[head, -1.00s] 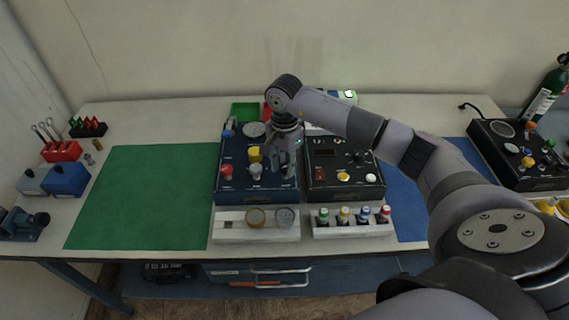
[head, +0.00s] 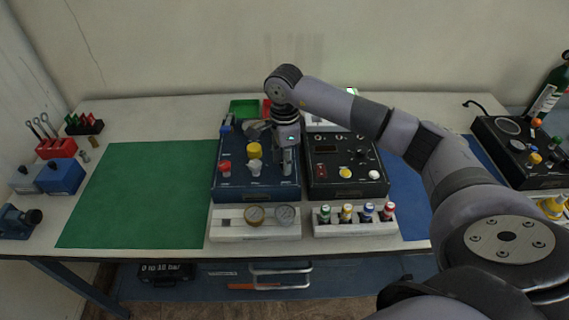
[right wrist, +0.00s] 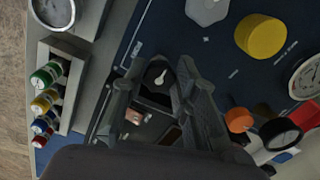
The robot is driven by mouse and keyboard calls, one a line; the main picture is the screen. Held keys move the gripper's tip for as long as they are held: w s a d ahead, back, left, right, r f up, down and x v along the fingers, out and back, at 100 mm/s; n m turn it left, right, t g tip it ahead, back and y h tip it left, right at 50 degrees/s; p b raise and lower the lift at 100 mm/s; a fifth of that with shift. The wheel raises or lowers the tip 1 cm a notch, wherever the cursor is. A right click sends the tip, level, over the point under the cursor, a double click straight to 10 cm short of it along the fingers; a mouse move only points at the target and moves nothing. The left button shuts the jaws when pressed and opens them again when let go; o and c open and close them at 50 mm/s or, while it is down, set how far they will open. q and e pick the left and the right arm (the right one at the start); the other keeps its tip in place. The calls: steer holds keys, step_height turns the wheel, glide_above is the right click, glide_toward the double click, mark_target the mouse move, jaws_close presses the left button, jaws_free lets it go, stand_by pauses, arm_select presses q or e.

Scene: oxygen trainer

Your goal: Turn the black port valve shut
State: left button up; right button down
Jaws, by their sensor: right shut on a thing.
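The black port valve (right wrist: 160,73), a dark knob with a pale pointer mark, sits near the edge of the blue trainer panel (right wrist: 215,55). In the right wrist view it lies between the two fingers of my right gripper (right wrist: 158,82), which is shut on it. In the head view my right gripper (head: 287,168) points down over the right side of the blue panel (head: 230,185) and hides the valve. My left gripper is in neither view.
A yellow knob (head: 254,151), a red knob (head: 225,166) and a white knob (head: 254,168) stand left of my gripper. A black panel (head: 345,182) is close on the right. A rack with several coloured bottles (head: 355,229) stands in front. The green mat (head: 135,195) is clear.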

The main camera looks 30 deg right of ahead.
steer(key=m+b, duration=0.1)
steer(key=m, duration=0.3)
steer(key=shift+w+m+b, duration=0.1)
steer(key=shift+m+b, duration=0.2)
steer(key=shift+b, duration=0.05)
steer(key=m+b, duration=0.1)
steer(key=m, duration=0.3)
steer(key=shift+d+m, duration=0.1)
steer(key=shift+m, duration=0.2)
steer(key=m+b, duration=0.1)
steer(key=m, duration=0.3)
steer(key=shift+d+m, duration=0.1)
steer(key=shift+m, duration=0.2)
steer(key=shift+r+m, duration=0.1)
steer(key=shift+m, duration=2)
steer(key=shift+w, duration=0.1)
steer(key=c, duration=1.3)
jaws_free()
